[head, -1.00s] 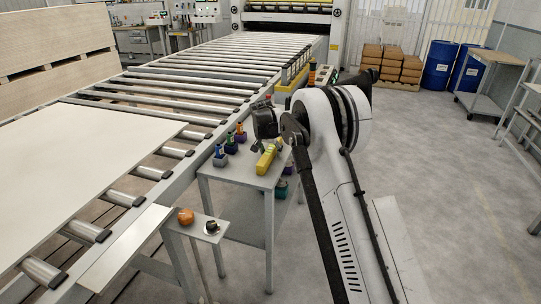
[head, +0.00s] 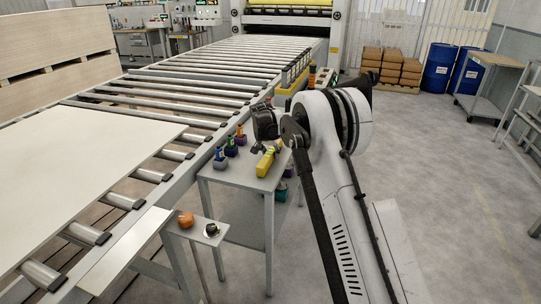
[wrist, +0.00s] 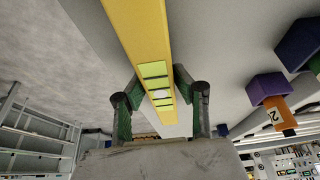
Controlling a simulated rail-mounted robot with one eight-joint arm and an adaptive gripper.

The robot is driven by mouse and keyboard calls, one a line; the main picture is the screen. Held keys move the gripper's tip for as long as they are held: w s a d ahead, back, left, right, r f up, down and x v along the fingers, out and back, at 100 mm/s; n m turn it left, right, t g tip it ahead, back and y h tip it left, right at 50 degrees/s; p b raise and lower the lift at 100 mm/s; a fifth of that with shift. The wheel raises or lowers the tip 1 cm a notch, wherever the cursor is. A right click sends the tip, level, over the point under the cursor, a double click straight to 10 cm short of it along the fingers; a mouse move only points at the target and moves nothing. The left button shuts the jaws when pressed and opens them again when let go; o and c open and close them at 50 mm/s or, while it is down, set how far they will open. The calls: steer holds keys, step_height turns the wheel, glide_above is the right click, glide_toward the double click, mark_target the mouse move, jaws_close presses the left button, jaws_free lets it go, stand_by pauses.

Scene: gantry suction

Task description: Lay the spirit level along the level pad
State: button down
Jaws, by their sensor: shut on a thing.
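The spirit level is a long yellow bar (head: 268,161) with light green windows, over the small grey table (head: 228,172) in the head view. In the wrist view the yellow bar (wrist: 136,22) runs from the top edge down between my fingers. My gripper (wrist: 159,84) is shut on it, one green-padded finger on each side. In the head view my gripper (head: 270,141) is dark and partly hidden by the arm. I cannot tell whether the level touches the table. I cannot make out the level pad for certain.
Several small coloured holders (head: 230,150) stand along the table's left and back side. The roller conveyor (head: 160,148) with a pale board (head: 85,165) runs close on the left. An orange object (head: 186,219) and a dark knob (head: 211,229) sit on a low ledge in front.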

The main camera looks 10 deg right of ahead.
mark_target(270, 150)
steer(key=shift+r, duration=0.45)
steer(key=v, duration=0.3)
steer(key=shift+w+a+r+p, duration=0.1)
steer(key=shift+w+r+p, duration=0.2)
steer(key=shift+r+p, duration=0.1)
steer(key=s+a+r+p, duration=0.1)
steer(key=s+a+r, duration=0.5)
steer(key=a, duration=0.3)
